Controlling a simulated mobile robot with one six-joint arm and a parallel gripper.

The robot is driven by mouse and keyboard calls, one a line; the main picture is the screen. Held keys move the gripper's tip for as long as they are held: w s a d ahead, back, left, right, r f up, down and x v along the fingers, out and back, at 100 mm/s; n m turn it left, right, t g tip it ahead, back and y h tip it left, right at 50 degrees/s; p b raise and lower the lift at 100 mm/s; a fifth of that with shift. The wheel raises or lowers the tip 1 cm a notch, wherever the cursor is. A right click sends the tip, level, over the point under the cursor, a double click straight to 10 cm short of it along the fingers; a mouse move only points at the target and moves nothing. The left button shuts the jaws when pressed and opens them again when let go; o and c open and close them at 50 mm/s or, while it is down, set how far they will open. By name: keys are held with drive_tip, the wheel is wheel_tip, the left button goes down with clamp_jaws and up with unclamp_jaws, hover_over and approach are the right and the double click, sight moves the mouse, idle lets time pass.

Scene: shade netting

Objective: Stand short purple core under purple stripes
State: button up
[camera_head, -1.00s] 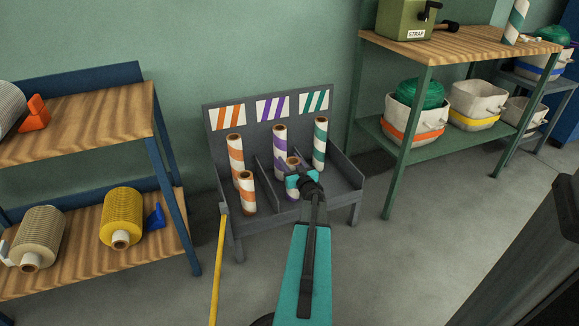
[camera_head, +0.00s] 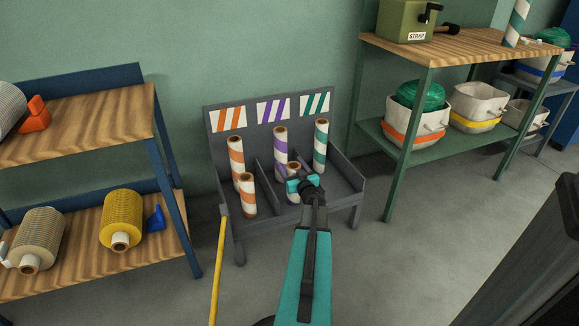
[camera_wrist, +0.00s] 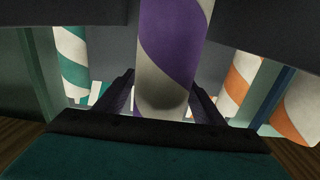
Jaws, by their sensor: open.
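The short purple core (camera_head: 294,169), white with purple spiral stripes, stands upright in the middle bay of the grey rack (camera_head: 236,243), in front of the tall purple core (camera_head: 280,148). The purple-striped card (camera_head: 273,111) is on the back panel above that bay. My gripper (camera_head: 303,184) is at the short core, its jaws open. In the wrist view a purple-striped core (camera_wrist: 172,50) fills the middle, between the two dark fingers (camera_wrist: 165,100), with no clear contact visible. My gripper hides part of the short core in the head view.
Tall and short orange cores (camera_head: 246,194) stand in the left bay and a teal core (camera_head: 320,145) in the right bay. Dividers separate the bays. Shelves stand on both sides.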

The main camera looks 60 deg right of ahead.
drive_tip(key=shift+r, duration=0.2)
drive_tip(key=shift+s+a, duration=0.15)
drive_tip(key=shift+s, duration=0.1)
drive_tip(key=p+v, duration=0.3)
drive_tip(key=v, duration=0.8)
drive_tip(key=shift+a, duration=0.15)
drive_tip(key=shift+s, duration=0.25)
